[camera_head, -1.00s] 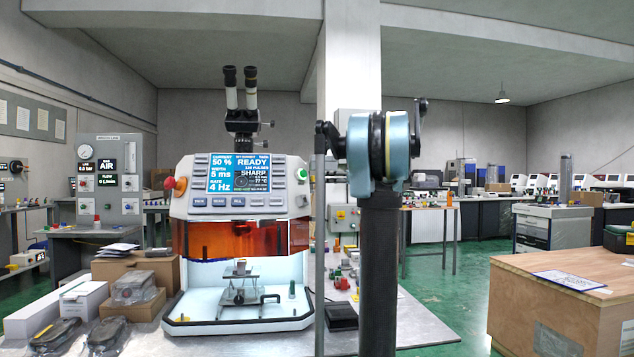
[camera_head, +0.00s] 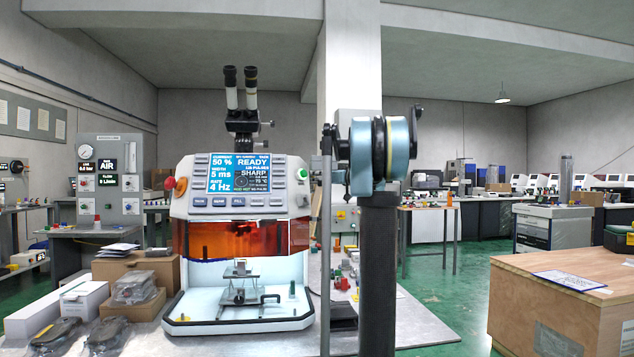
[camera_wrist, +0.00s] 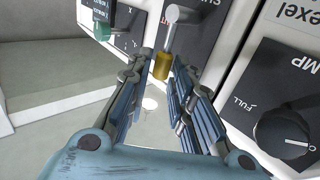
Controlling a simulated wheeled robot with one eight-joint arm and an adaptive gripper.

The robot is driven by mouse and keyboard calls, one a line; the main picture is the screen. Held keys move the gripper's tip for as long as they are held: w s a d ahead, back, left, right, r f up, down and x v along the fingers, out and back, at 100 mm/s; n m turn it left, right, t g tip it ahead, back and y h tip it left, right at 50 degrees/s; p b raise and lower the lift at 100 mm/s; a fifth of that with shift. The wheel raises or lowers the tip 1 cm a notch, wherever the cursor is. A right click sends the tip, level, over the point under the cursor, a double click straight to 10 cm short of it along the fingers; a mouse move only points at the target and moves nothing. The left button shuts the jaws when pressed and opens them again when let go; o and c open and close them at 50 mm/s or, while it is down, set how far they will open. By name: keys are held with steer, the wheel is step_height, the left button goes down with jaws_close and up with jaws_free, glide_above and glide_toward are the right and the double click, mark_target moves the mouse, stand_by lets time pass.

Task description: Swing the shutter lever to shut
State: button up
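In the wrist view a lever (camera_wrist: 170,38) with a pale metal arm and a brass-coloured end stands out from a dark panel (camera_wrist: 194,25). Any label saying which lever it is cannot be read. My gripper (camera_wrist: 166,75) is open, with its two fingers apart on the left and right. The brass end lies between the fingertips in the picture; whether either finger touches it I cannot tell. In the head view my gripper and the lever are not visible.
A black dial marked FULL (camera_wrist: 284,132) sits close to the right finger. A dark panel with a green part (camera_wrist: 104,31) is at the upper left. In the head view the machine with a READY screen (camera_head: 239,174) stands on the bench, with boxes (camera_head: 83,300) to its left.

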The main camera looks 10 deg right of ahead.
jaws_close()
steer(key=shift+w, duration=0.1)
steer(key=w+f+m+g+h, duration=0.3)
steer(key=w+m+g, duration=0.4)
steer(key=g, duration=0.4)
steer(key=shift+w+f+m+h, duration=0.25)
steer(key=shift+m+h, duration=0.15)
steer(key=shift+m, duration=0.2)
steer(key=shift+d, duration=0.1)
stand_by(0.6)
steer(key=o, duration=0.6)
jaws_free()
steer(key=shift+f, duration=0.1)
steer(key=shift+o, duration=0.2)
